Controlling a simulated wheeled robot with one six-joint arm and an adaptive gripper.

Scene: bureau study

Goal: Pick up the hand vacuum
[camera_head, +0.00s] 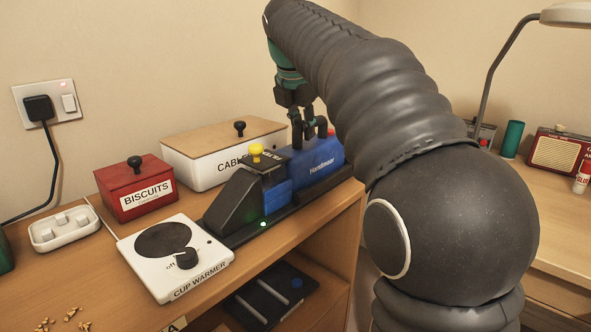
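Whether the fingers touch or grip anything is not clear. My arm hides the vacuum's rear right end.
A white cable box (190,170) stands behind the vacuum, and a red biscuits box (135,189) is to its left. A white cup warmer (165,275) stands in front at left. A desk with a radio (558,153) and lamp is at right.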

